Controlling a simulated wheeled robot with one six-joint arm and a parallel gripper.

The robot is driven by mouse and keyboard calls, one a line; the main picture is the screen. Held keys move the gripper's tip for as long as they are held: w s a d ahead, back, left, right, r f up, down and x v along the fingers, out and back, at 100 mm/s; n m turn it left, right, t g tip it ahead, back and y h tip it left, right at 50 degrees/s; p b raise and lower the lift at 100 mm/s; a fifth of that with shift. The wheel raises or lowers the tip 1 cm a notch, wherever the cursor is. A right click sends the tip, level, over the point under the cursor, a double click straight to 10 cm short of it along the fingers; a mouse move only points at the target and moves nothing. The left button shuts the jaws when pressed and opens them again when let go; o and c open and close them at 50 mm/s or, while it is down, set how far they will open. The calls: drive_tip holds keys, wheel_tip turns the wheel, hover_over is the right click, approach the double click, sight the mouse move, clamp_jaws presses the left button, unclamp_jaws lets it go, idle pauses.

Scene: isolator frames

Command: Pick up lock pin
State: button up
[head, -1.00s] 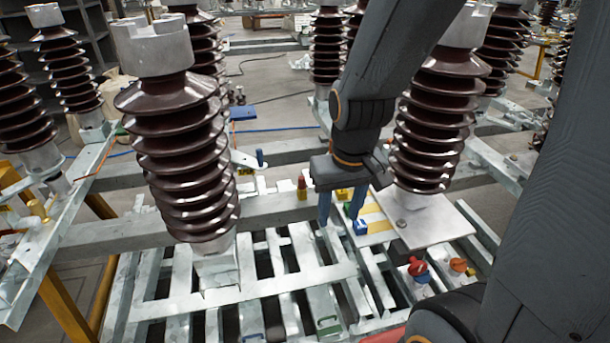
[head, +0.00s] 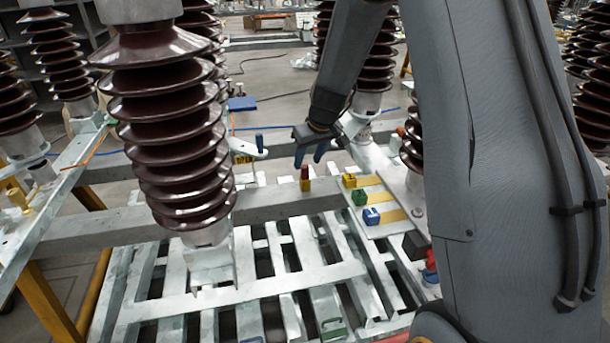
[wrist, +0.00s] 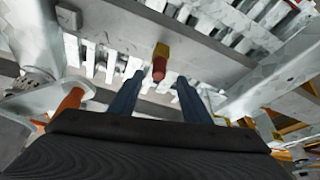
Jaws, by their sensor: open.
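A small upright pin (head: 305,178), red on top and yellow below, stands on the grey beam; it looks like the lock pin. It also shows in the wrist view (wrist: 159,66), centred between and beyond the fingertips. My gripper (head: 309,156) has two blue fingers spread apart and empty, just above or behind the pin in the head view. The fingers also show in the wrist view (wrist: 160,82), with a gap on both sides of the pin. No contact with it is visible.
A pale plate with yellow strips (head: 390,218) holds a yellow block (head: 349,180), a green block (head: 359,197) and a blue block (head: 371,216). A large brown insulator (head: 175,120) stands left. A blue-handled part (head: 259,143) sits behind the beam. A slatted metal frame (head: 250,285) lies in front.

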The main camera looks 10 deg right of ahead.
drive_tip(key=shift+p+x, duration=0.65)
drive_tip(key=shift+x, duration=2.35)
drive_tip(key=shift+w+d, duration=0.1)
drive_tip(key=shift+w, duration=0.05)
drive_tip(key=shift+r, duration=0.1)
clamp_jaws()
wheel_tip(320, 180, up, 10)
drive_tip(key=shift+b, duration=0.55)
wheel_tip(320, 180, up, 6)
drive_tip(key=p, duration=0.4)
hover_over(306, 166)
